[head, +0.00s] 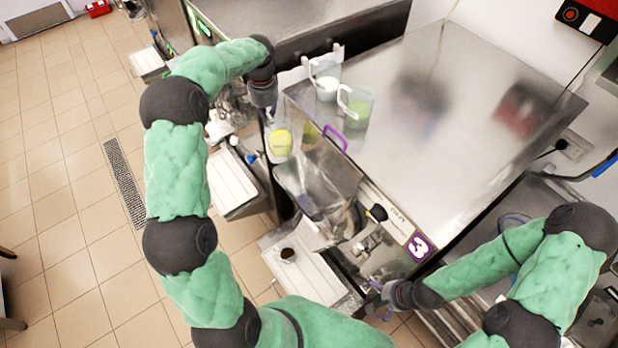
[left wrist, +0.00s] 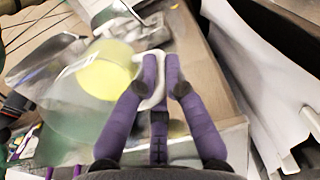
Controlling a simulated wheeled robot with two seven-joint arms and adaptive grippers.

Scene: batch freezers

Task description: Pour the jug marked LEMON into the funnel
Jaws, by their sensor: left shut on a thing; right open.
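A translucent jug with yellow contents (head: 281,142) is held up beside the left edge of the steel machine top. It also shows in the left wrist view (left wrist: 105,78), its white handle between my purple fingers; no LEMON marking can be read. My left gripper (head: 266,113) is shut on that handle, and its fingers show clearly in the left wrist view (left wrist: 161,72). A steel funnel-like hopper (head: 318,178) is at the machine's front, below and right of the jug. My right gripper (head: 380,297) is open and empty by the machine's lower front corner.
A jug with white contents (head: 326,84) and a jug with green contents (head: 357,106) stand on the machine top. A purple handle-like part (head: 335,138) is beside the hopper. White trays (head: 232,185) project in front. The machine top's right side is clear.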

